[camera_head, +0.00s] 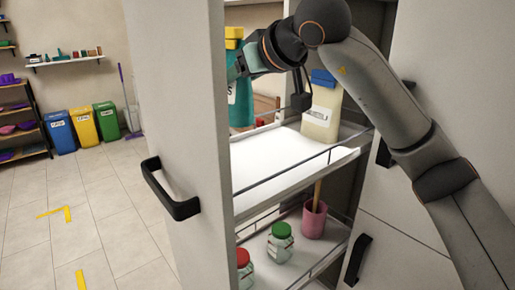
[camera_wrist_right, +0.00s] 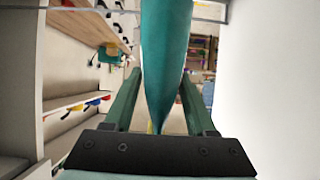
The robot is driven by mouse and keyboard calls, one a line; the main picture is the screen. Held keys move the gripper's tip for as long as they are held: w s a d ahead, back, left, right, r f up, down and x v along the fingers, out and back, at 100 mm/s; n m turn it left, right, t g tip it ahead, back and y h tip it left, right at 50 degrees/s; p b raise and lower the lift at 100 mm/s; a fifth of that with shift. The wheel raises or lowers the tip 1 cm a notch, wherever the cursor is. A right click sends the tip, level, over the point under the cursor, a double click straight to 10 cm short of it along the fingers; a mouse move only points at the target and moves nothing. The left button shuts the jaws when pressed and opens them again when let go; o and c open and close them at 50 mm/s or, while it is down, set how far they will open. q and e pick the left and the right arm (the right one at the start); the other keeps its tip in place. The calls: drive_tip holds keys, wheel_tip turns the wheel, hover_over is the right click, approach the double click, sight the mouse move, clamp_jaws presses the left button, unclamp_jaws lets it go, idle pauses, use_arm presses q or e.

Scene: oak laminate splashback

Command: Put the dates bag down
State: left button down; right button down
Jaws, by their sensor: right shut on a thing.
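The dates bag (camera_head: 241,103) is a teal bag at the back left of the upper pull-out shelf (camera_head: 275,160) in the head view. Its left part is hidden by the tall white front panel. My right gripper (camera_head: 240,69) reaches in from the right and is shut on the bag's upper part. In the right wrist view the teal bag (camera_wrist_right: 166,45) stands between the two green fingers (camera_wrist_right: 160,85). I cannot tell whether its bottom touches the shelf. My left gripper is not in view.
A cream bottle with a blue cap (camera_head: 322,110) stands at the shelf's back right. The shelf's front is clear, edged by a thin rail. Below are a green-lidded jar (camera_head: 280,243), a red-lidded jar (camera_head: 244,270) and a pink cup (camera_head: 314,220). A black handle (camera_head: 170,190) juts from the panel.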

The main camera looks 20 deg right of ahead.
sight(247, 124)
drive_tip(key=s+f, duration=0.2)
drive_tip(key=s+d+f+b, duration=0.1)
drive_tip(key=s+f, duration=0.1)
drive_tip(key=s+f+b, duration=0.1)
drive_tip(key=s+f, duration=0.1)
drive_tip(key=shift+d, duration=0.35)
wheel_tip(247, 124, down, 3)
drive_tip(key=shift+s+d+f+b, duration=0.1)
drive_tip(key=shift+s+b, duration=0.05)
drive_tip(key=shift+b, duration=0.35)
drive_tip(key=shift+f, duration=0.15)
drive_tip(key=shift+c, duration=1)
unclamp_jaws()
